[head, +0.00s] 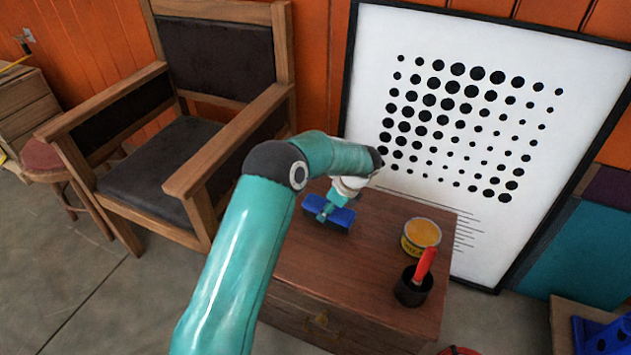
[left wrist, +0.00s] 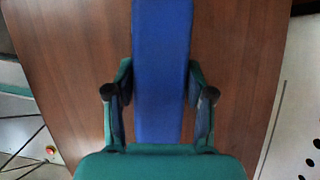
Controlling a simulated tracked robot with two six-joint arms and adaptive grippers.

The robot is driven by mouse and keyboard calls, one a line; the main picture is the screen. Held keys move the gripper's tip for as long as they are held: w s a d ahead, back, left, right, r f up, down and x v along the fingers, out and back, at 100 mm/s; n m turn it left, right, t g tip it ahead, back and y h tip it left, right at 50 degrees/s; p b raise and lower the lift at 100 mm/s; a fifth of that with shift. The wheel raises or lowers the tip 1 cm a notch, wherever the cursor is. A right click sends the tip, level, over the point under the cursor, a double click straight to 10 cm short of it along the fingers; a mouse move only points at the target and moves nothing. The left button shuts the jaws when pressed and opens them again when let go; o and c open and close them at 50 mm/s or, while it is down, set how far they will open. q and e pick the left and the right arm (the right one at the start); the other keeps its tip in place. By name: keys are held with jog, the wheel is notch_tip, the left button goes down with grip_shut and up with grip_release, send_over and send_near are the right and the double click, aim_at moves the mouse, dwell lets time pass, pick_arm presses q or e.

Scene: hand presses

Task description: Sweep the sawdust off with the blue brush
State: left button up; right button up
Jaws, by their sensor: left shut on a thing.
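The blue brush (head: 329,211) is over the left part of the brown wooden cabinet top (head: 370,255). My left gripper (head: 332,205) is shut on the brush from above. In the left wrist view the brush (left wrist: 162,70) is a long blue block between the two fingers of my left gripper (left wrist: 160,100), with the wood behind it. I cannot tell whether the brush touches the top. No sawdust can be made out; part of the top is hidden by my left arm. My right gripper is not in view.
A yellow-topped tin (head: 421,234) and a black cup (head: 412,288) with a red-handled tool (head: 424,266) stand on the right of the top. A framed dot poster (head: 470,120) leans behind. A wooden armchair (head: 160,130) stands at the left.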

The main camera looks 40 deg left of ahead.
pick_arm(q)
jog(key=shift+p+v, duration=0.3)
jog(key=shift+v, duration=0.45)
jog(key=shift+w+r+p, duration=0.25)
jog(key=shift+r+p, duration=0.4)
notch_tip(320, 180, up, 3)
jog(key=shift+p, duration=1.1)
jog(key=shift+s+r, duration=0.1)
jog(key=shift+r, duration=0.1)
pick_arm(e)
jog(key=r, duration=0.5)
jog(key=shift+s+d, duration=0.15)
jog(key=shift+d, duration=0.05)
pick_arm(q)
jog(key=shift+d, duration=0.1)
